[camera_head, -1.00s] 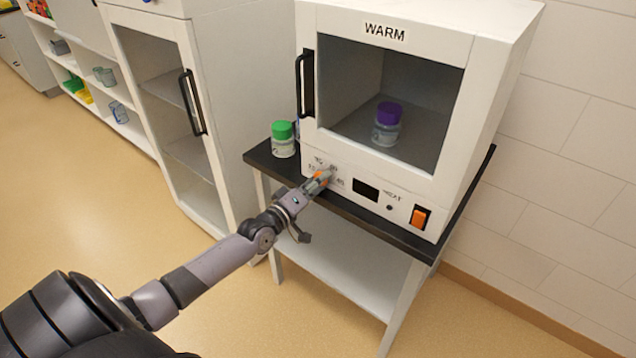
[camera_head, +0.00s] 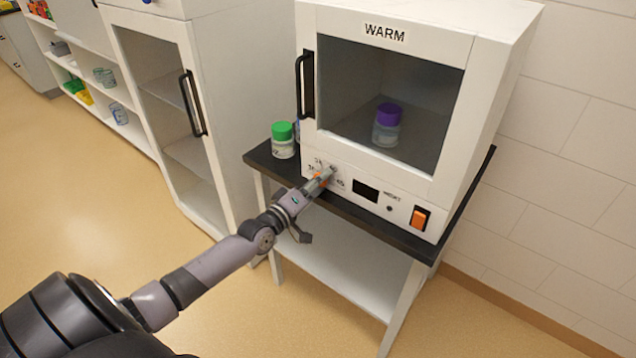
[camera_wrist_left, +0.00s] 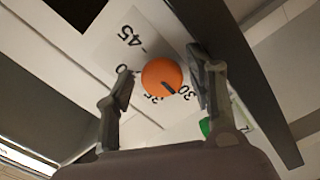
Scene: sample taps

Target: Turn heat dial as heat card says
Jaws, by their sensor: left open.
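The orange heat dial (camera_wrist_left: 162,78) is on the front panel under the warm cabinet's door. In the left wrist view its dark pointer mark lies between the printed 30 and 35, nearer 30. The printed scale (camera_wrist_left: 130,36) also shows 45. My left gripper (camera_wrist_left: 162,75) is open, with one finger on each side of the dial; I cannot tell whether either finger touches it. In the head view the gripper (camera_head: 322,180) mostly covers the dial. I see no heat card in these views. My right gripper is out of view.
The white WARM cabinet (camera_head: 385,33) stands on a black-topped table (camera_head: 262,156). Its door is shut, with a purple-capped jar (camera_head: 387,125) inside. A green-capped jar (camera_head: 283,140) stands left of it. A black display (camera_head: 366,190) and orange switch (camera_head: 419,217) are right of the dial.

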